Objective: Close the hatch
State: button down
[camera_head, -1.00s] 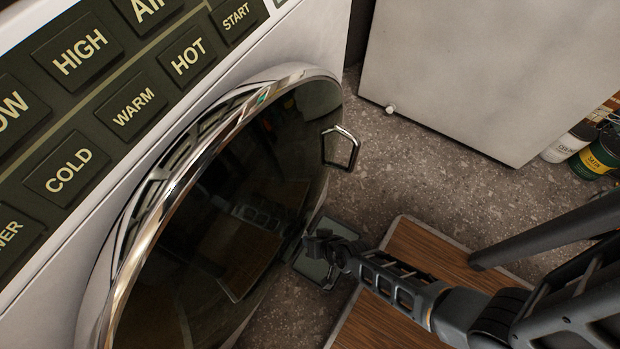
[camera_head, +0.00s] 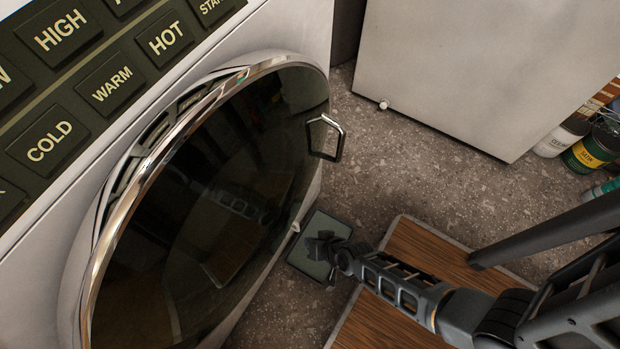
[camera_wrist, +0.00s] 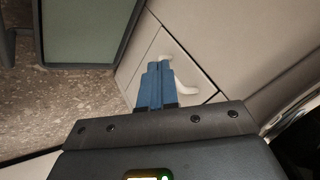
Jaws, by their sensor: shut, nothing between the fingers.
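The hatch (camera_head: 215,205) is a round, dark glass door with a chrome rim on the front of the white washer (camera_head: 290,32). A narrow gap shows between its rim and the washer at the upper left, so it looks slightly ajar. Its chrome handle (camera_head: 325,137) is at the right edge. My gripper (camera_head: 318,246) is shut and empty, to the lower right of the hatch and apart from it in the head view. In the wrist view its blue fingers (camera_wrist: 156,85) are together in front of a light panel with a small flap.
A white cabinet (camera_head: 450,70) stands at the back right. Paint cans (camera_head: 592,152) stand beside it. A wooden board (camera_head: 400,300) lies under my arm. Speckled floor (camera_head: 400,170) is open between the washer and the cabinet.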

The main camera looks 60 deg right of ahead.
jog(key=s+a+r+p, duration=0.3)
jog(key=s+a+r, duration=0.1)
jog(key=r, duration=0.3)
jog(key=shift+a+r+p, duration=0.3)
jog(key=shift+r+p, duration=0.1)
jog(key=s+d+r+n+t+p, duration=0.1)
jog(key=s+r+n+t+p, duration=0.1)
jog(key=r, duration=1.7)
jog(key=s+d+r+n+t+p, duration=0.1)
jog(key=s+r+n+t+p, duration=0.2)
jog(key=r, duration=1.6)
jog(key=s+d+r+n+t+p, duration=0.2)
jog(key=s+r+n+p, duration=0.2)
jog(key=r, duration=1.5)
jog(key=p, duration=0.2)
jog(key=shift+r+n+y+p, duration=0.25)
jog(key=shift+n+y+p, duration=0.05)
jog(key=shift+n+p, duration=0.1)
jog(key=shift+s+d, duration=0.1)
